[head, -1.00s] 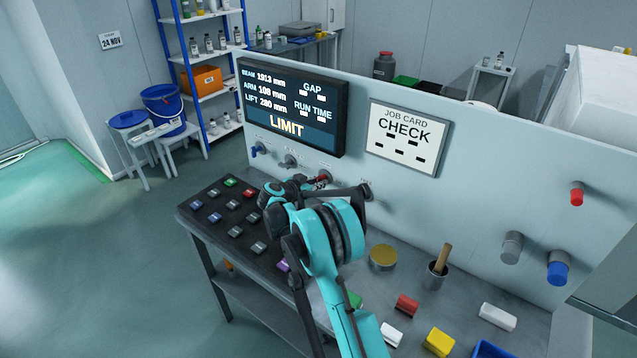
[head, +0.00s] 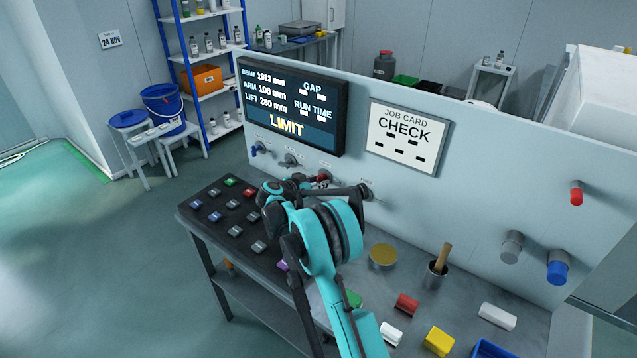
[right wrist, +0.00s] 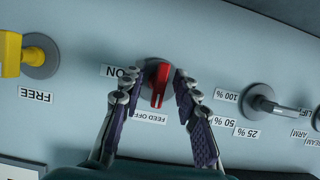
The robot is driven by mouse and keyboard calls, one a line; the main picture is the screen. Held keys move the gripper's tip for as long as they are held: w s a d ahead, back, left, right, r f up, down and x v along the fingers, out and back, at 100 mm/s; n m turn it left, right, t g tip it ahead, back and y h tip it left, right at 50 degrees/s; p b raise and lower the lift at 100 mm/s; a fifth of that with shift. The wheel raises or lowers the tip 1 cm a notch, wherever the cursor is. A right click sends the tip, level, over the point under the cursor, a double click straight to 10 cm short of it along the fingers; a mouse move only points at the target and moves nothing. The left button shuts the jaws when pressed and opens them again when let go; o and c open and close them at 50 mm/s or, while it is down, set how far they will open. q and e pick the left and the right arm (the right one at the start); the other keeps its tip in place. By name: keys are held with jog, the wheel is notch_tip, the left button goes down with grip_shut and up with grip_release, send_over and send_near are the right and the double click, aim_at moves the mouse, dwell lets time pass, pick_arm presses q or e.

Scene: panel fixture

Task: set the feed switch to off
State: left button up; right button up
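The feed switch (right wrist: 158,84) is a red handle on a round grey base in the panel. In the right wrist view, which shows the panel upside down, the handle points down, its tip beside the FEED OFF label (right wrist: 144,117). The ON label (right wrist: 121,72) is to the left of the base. My right gripper (right wrist: 160,88) is open, with one dark-padded finger on each side of the handle and visible gaps between. In the head view, the switch (head: 323,178) shows as a small red patch behind my right gripper (head: 312,184). My left gripper is not in view.
A yellow handle (right wrist: 12,54) marked FREE and a metal lever (right wrist: 265,103) with percent labels flank the switch. The display (head: 290,105) reads LIMIT. The bench (head: 385,290) below holds coloured buttons, a tin (head: 383,256), a cup (head: 436,275) and loose blocks.

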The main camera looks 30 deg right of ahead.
jog(key=shift+a, duration=0.1)
jog(key=v, duration=1.1)
jog(key=shift+s+a, duration=0.2)
jog(key=shift+a, duration=0.15)
jog(key=shift+r, duration=0.1)
